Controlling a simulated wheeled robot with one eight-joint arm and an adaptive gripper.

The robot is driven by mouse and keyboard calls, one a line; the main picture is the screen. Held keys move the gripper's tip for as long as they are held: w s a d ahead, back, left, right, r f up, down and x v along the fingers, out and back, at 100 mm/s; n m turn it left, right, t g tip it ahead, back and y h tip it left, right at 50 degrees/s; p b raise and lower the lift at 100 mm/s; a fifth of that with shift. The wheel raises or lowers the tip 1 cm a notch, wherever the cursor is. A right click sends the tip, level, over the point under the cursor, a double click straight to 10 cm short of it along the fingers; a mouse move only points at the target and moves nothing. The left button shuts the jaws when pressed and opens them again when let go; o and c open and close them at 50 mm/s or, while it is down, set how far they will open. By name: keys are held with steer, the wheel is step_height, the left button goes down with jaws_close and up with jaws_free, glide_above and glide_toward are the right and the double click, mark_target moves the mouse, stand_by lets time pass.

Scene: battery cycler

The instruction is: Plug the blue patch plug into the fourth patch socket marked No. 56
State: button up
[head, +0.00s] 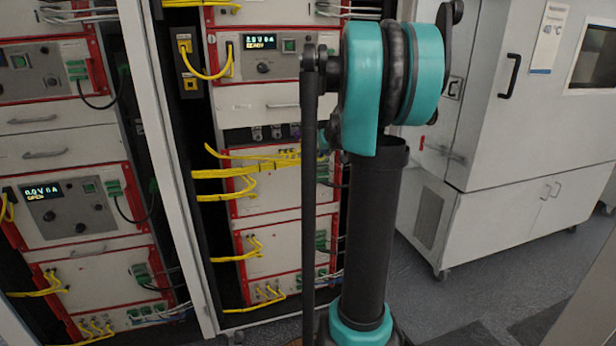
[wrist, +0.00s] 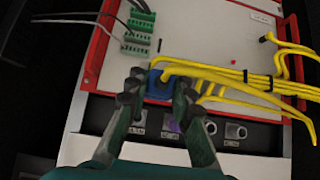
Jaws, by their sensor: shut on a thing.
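In the wrist view my gripper (wrist: 156,92) is shut on the blue patch plug (wrist: 157,80), which shows between the two fingertips. A yellow cable runs from near the plug to the right. In the head view my arm hides the gripper and plug.
Yellow cables (wrist: 235,77) lie in a tied bundle over the white red-edged panel (wrist: 205,30), right of the fingers. Green connectors (wrist: 137,35) with dark and white wires are at upper left. In the head view a white cabinet (head: 540,120) stands right of the rack.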

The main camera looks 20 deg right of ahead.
steer(key=w+d+r, duration=0.2)
steer(key=w+r, duration=0.2)
steer(key=w, duration=0.1)
stand_by(0.8)
steer(key=shift+w, duration=1.95)
stand_by(3.3)
steer(key=o, duration=0.9)
steer(key=shift+s, duration=0.1)
